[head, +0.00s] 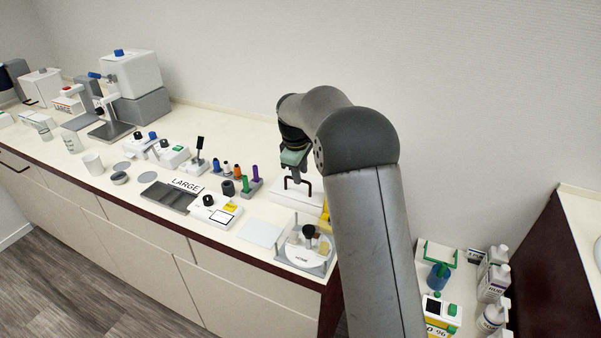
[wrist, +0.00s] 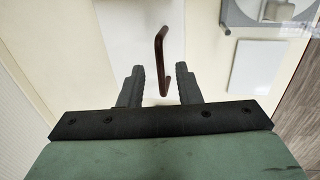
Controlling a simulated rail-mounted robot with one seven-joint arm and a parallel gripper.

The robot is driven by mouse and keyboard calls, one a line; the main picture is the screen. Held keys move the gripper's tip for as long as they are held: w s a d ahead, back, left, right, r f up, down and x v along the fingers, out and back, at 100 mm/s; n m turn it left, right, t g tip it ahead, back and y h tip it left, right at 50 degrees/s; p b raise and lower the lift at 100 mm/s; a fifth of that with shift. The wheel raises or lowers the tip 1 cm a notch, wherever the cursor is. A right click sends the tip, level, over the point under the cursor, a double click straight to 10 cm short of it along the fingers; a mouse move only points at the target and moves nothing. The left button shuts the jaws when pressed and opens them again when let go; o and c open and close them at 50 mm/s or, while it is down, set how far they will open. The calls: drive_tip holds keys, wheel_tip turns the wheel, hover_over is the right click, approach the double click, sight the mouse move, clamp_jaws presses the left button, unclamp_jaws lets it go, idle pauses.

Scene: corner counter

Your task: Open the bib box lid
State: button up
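The bib box appears to be the low white box (head: 284,195) under my gripper, with a dark red bar handle (head: 311,187) on its lid. In the wrist view the white lid (wrist: 125,35) fills the top middle, and the handle (wrist: 163,50) stands across it. My gripper (wrist: 158,72) is open, pointing down, with one finger on each side of the handle's near end. Gaps show between the handle and both fingers. In the head view my gripper (head: 298,178) is just above the box, and my arm hides part of the box's right side. The lid looks closed.
A dial station marked HOME (head: 303,252) stands in front of the box, with a flat white pad (head: 260,232) to its left. A rack of coloured vials (head: 250,186) is left of the box. The wall is close behind. Bottles (head: 492,284) stand at the right.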

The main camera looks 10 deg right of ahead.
drive_tip(key=shift+w+d+f, duration=0.1)
drive_tip(key=shift+f, duration=0.6)
clamp_jaws()
